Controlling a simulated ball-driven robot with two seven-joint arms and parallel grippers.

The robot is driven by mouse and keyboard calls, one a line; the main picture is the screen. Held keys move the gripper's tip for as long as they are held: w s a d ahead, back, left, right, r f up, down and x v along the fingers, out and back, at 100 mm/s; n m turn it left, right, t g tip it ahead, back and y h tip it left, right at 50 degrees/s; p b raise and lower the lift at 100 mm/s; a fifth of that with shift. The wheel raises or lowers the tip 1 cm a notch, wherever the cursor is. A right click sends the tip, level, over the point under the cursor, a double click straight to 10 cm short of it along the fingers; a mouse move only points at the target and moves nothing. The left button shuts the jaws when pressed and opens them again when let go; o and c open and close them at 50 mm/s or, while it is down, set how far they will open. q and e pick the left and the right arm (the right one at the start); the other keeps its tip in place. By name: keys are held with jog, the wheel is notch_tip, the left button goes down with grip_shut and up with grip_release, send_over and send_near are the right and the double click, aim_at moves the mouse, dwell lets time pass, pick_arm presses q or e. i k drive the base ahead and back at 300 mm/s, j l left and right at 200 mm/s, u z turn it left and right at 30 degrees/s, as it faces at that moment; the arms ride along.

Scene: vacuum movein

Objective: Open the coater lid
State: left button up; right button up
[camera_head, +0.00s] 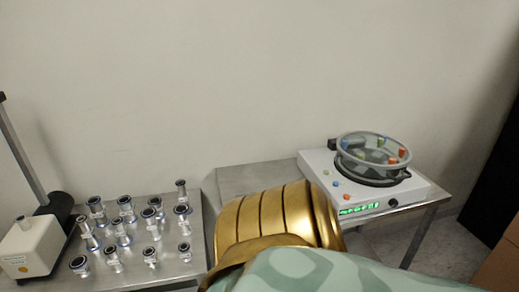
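The coater (330,185) is a white box with a green lit display, standing on a metal table at the right. A round clear lid with a grey rim (345,143) and several orange, green and blue knobs sits over its dark ring (372,182). A small dark block joins the lid's left back side. The lid looks down over the ring; I cannot tell whether it is fully closed. Neither my left nor my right gripper is in view.
Several metal flanged fittings (123,232) stand on a steel table (135,278) at the left, beside a cream device (32,246) with a dark column. A bare grey tabletop (262,178) lies left of the coater. Brown boxes (503,262) stand at the lower right.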

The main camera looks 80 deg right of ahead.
aim_at(344, 141)
jog(key=z, duration=2.85)
